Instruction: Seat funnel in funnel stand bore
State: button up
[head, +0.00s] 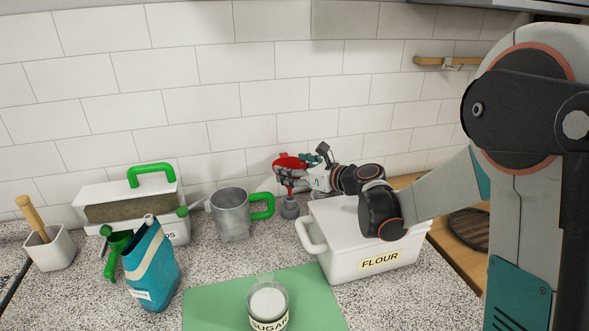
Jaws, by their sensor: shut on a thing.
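My gripper (283,171) is at the end of my arm, behind the flour box and near the tiled wall. It is shut on a red funnel (292,161), whose wide part shows above the fingers. A red lower part of the funnel shows just below the fingers. A grey round stand (289,209), which looks like the funnel stand, is on the counter directly below. The bore is too small to see. I cannot tell whether the funnel's spout is in the bore or above it.
A white FLOUR box (345,262) stands in front of my gripper. A metal jug (232,215) with a green handle is left of the stand. A sugar jar (268,301) is on a green mat (212,310). A blue bag (150,268) and green scoop (118,243) are left.

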jog(key=shift+f+b, duration=1.15)
jog(key=shift+f, duration=0.25)
jog(key=shift+r, duration=0.2)
dwell(0.3)
jog(key=shift+r+p, duration=0.8)
jog(key=shift+r, duration=0.1)
jog(key=shift+f+b, duration=1)
jog(key=shift+f, duration=0.05)
dwell(1.4)
jog(key=o, duration=1.1)
jog(key=v, duration=1.2)
jog(key=shift+s, duration=0.1)
jog(key=shift+f, duration=0.1)
